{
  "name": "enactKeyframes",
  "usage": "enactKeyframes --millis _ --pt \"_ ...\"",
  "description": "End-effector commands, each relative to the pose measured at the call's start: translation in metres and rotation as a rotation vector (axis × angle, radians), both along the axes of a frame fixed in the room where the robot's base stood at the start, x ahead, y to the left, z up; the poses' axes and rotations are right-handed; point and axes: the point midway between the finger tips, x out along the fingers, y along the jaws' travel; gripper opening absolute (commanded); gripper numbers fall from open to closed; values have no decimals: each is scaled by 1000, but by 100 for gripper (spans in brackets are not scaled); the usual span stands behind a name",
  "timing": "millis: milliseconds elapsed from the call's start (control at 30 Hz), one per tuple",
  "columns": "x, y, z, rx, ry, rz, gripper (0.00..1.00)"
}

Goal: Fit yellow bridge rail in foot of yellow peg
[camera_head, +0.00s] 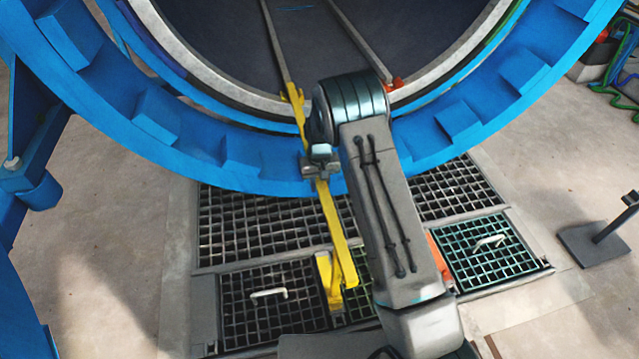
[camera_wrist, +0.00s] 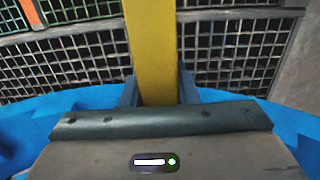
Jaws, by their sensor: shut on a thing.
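The long yellow bridge rail (camera_head: 332,222) slopes from the vessel's lip down over the floor grating. My gripper (camera_head: 320,166) is shut around its upper middle part, and the rail runs straight away between the jaws in the wrist view (camera_wrist: 152,50). A yellow fitting, seemingly the yellow peg (camera_head: 292,93), stands at the front end of the left inner track. The rail's upper end is close to it and overlaps it in the picture. I cannot tell whether the end sits in the peg's foot.
A yellow upright piece (camera_head: 326,281) stands at the rail's lower end; contact is unclear. The blue vessel ring (camera_head: 255,160) curves around the opening. An orange fitting (camera_head: 396,84) marks the right track. Floor grates (camera_head: 265,300) lie below; a black stand (camera_head: 596,243) is right.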

Motion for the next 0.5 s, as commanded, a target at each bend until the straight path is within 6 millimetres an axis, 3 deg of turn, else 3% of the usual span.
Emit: enactKeyframes --millis 500 --pt "0 0 13 0 2 0 0"
